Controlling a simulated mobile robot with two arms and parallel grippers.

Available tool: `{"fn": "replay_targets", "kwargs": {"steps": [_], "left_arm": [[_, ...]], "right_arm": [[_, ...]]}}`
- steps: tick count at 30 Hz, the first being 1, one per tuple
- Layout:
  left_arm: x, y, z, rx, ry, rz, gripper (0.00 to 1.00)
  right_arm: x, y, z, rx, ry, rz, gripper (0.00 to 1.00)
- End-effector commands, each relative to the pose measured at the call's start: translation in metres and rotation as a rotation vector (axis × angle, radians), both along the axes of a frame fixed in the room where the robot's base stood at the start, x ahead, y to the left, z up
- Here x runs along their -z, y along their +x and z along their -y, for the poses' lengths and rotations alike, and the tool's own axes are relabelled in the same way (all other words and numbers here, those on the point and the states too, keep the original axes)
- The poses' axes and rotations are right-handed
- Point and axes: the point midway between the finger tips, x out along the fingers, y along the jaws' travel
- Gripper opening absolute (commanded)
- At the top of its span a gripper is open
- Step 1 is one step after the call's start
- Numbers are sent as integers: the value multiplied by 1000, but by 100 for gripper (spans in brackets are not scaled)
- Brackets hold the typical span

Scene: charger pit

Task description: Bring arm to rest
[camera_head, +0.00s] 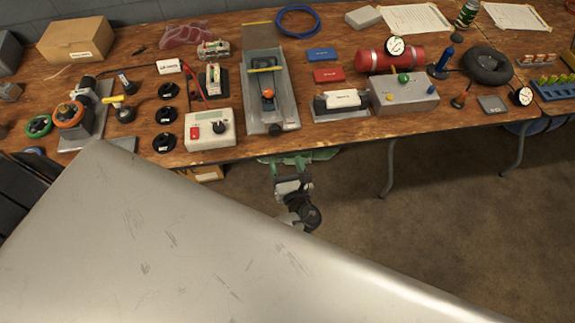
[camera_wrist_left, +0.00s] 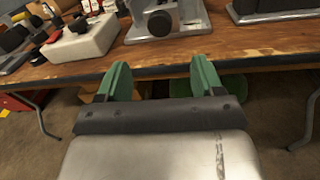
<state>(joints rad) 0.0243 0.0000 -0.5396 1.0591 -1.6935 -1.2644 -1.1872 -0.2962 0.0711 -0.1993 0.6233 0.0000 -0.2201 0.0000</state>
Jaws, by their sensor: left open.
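My left gripper (camera_head: 300,157) is just in front of the workbench's front edge, partly below the bench top. Its green fingers point toward the bench, and a dark wrist joint shows behind them. In the left wrist view the two green fingers (camera_wrist_left: 162,80) stand wide apart with nothing between them. They are close to the bench edge, and I cannot tell whether they touch it. My right gripper is in neither view.
The wooden workbench (camera_head: 345,137) holds a white meter box (camera_head: 210,130), a grey tray-like fixture (camera_head: 284,112), a grey box with knobs (camera_head: 404,93) and a red cylinder (camera_head: 376,58). Metal table legs (camera_head: 389,168) stand below. The brown floor (camera_head: 440,210) at right is clear.

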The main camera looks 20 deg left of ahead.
Motion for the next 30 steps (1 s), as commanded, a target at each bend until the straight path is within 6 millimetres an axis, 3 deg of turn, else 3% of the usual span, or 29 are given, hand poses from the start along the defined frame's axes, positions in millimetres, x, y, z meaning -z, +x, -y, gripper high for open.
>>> {"fn": "replay_targets", "kwargs": {"steps": [10, 14, 17, 20, 24, 27, 30], "left_arm": [[4, -2, -1, -2, -15, -9, 67], [40, -18, -12, -27, -152, -73, 67], [93, -50, -26, -99, -379, -155, 67], [152, -99, -38, -241, -673, -216, 67], [219, -185, -45, -560, -1103, -210, 67], [254, -250, -44, -879, -1405, -102, 67], [272, -302, -43, -1196, -1631, 88, 67]], "right_arm": [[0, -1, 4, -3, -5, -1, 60], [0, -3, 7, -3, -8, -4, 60], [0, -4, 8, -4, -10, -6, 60], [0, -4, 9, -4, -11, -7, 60], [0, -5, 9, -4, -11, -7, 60], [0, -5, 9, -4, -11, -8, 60], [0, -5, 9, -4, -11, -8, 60]]}}
